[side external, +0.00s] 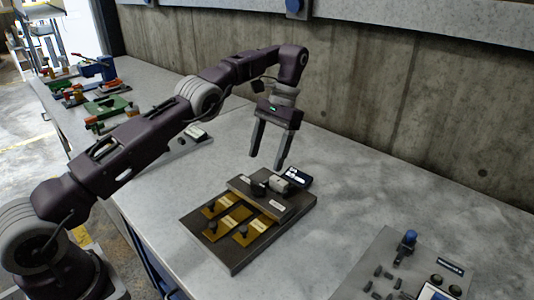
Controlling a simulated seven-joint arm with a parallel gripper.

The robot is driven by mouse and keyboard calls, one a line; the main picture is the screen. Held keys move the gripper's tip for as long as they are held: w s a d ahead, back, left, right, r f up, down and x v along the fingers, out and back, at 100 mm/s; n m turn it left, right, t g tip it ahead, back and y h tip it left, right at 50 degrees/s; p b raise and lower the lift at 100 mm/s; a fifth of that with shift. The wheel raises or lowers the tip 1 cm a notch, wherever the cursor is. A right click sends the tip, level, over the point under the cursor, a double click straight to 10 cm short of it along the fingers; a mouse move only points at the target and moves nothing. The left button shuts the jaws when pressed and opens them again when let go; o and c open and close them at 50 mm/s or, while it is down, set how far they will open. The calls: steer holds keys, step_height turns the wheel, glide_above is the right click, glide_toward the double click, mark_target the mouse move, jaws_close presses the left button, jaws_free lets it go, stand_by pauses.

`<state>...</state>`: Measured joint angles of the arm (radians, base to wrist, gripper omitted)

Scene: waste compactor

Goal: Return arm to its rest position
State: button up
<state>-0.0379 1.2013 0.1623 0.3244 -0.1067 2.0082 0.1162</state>
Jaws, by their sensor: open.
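My gripper (267,163) is in the side external view, near the middle. Its two long grey fingers point down and stand apart, with nothing between them. It hangs above the grey worktop (370,185), just behind a dark control panel (234,266). The panel lies flat and has several yellow plates (228,202) with black knobs or levers on its front part. A raised rear strip on it carries a small light grey block (279,184) and a dark display (297,177). The fingertips look close to the panel's rear edge, but I cannot tell their exact height.
Another panel (385,248) with a blue-topped joystick (408,238) and buttons is at the front right. Green, orange and blue devices (108,105) stand at the back left. A small device (195,134) lies behind my arm. A concrete wall (400,95) bounds the back.

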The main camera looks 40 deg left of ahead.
steer(key=s+r+t, duration=0.2)
steer(key=r, duration=0.5)
steer(key=s+r+t, duration=0.1)
steer(key=s+r, duration=0.2)
steer(key=r, duration=0.4)
steer(key=s+d+r+t, duration=0.25)
steer(key=s+r, duration=0.25)
steer(key=s, duration=0.4)
steer(key=s+f+t, duration=0.2)
steer(key=s+f, duration=0.1)
steer(key=s, duration=0.6)
steer(key=s+d+f+t, duration=0.1)
steer(key=s+f+t, duration=0.1)
steer(key=s, duration=0.8)
steer(key=shift+f, duration=0.75)
steer(key=shift+d+t, duration=0.1)
steer(key=shift+t, duration=0.15)
